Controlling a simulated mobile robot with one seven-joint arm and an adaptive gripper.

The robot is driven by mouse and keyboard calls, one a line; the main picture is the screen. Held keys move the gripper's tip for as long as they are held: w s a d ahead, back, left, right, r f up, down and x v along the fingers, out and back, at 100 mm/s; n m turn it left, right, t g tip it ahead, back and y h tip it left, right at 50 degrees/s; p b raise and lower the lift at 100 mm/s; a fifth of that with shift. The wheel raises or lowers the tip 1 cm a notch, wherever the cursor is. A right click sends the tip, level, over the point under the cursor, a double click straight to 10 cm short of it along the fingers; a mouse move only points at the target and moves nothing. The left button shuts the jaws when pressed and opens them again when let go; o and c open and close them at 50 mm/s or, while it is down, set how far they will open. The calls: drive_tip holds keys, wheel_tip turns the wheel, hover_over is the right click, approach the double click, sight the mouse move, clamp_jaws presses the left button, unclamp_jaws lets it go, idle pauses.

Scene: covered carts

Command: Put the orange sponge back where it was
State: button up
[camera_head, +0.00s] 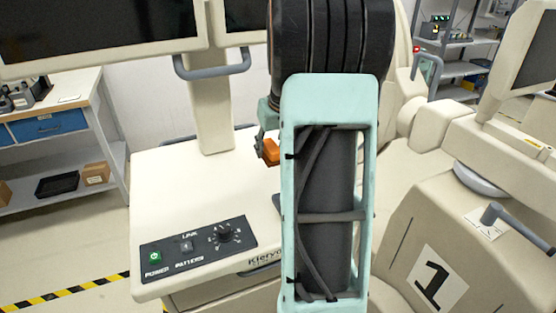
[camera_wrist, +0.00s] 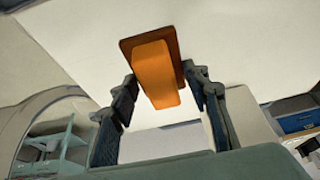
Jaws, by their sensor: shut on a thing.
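The orange sponge (camera_head: 271,152) is at the left side of my arm, over the back right part of the white cart top (camera_head: 175,185). In the wrist view the sponge (camera_wrist: 157,80) is a bright orange block with a darker orange-brown layer behind it. My gripper (camera_head: 265,143) is shut on the sponge, with one dark finger at each side of it in the wrist view. My arm hides part of the cart top. I cannot tell whether the sponge touches the cart top.
A black control panel (camera_head: 198,247) with a green button and a knob lies at the cart's front. A monitor (camera_head: 100,32) and its post (camera_head: 215,95) stand behind. A second cart marked 1 (camera_head: 437,280) is at the right. Shelves (camera_head: 52,140) stand at the left.

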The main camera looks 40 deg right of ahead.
drive_tip(key=f, duration=0.1)
drive_tip(key=d+f, duration=0.2)
drive_tip(key=shift+w+d, duration=0.15)
drive_tip(key=shift+w, duration=0.1)
drive_tip(key=shift+d+f, duration=0.15)
drive_tip(key=shift+f, duration=0.75)
drive_tip(key=shift+d+f, duration=0.1)
drive_tip(key=shift+f, duration=0.75)
drive_tip(key=shift+f, duration=0.1)
drive_tip(key=o, duration=1.1)
drive_tip(key=shift+r, duration=0.2)
drive_tip(key=shift+r, duration=0.35)
drive_tip(key=v, duration=1.1)
drive_tip(key=shift+s+a, duration=0.1)
drive_tip(key=shift+s, duration=0.2)
